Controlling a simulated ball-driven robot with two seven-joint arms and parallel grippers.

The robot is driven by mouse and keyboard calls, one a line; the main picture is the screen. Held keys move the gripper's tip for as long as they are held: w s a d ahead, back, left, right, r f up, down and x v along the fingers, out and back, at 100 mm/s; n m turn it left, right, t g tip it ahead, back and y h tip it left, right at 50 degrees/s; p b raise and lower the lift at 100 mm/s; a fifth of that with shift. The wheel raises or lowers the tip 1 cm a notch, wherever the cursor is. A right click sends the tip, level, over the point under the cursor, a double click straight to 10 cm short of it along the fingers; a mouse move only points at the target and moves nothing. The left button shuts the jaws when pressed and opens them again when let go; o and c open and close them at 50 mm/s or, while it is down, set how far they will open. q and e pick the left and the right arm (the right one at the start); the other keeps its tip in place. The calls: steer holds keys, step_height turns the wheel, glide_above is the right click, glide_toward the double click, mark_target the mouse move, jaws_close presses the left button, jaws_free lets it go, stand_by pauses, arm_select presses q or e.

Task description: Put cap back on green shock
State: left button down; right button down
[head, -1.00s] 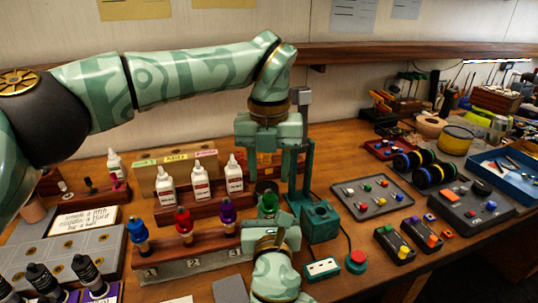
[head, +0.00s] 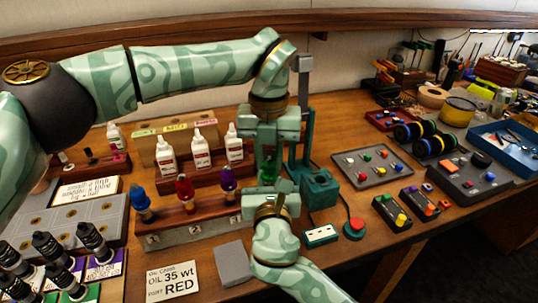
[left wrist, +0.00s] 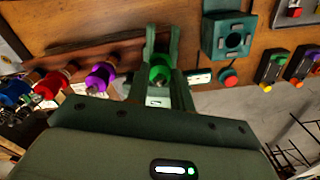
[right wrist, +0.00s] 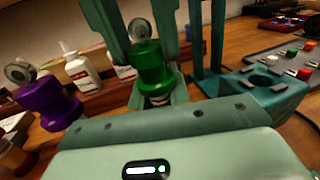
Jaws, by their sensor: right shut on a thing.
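My right gripper (head: 270,187) comes from the front and is shut on the green shock low down. My left gripper (head: 269,164) points down from above, its fingers on either side of the eyelet and the green top. I cannot tell whether they press on it. The green part also shows between fingers in the left wrist view (left wrist: 159,69). The cap's exact seating is unclear.
The rack (head: 190,226) holds blue (head: 139,197), red (head: 185,187) and purple (head: 228,178) shocks to the left. White bottles (head: 199,150) stand behind. A teal stand (head: 320,189) is close on the right, with a red button (head: 355,226) in front of it.

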arm_select(q)
steer(key=c, duration=1.1)
jaws_free()
steer(key=shift+c, duration=0.2)
step_height(320, 180, up, 12)
arm_select(e)
steer(key=c, duration=1.2)
jaws_free()
steer(key=shift+c, duration=0.2)
steer(key=shift+s, duration=0.1)
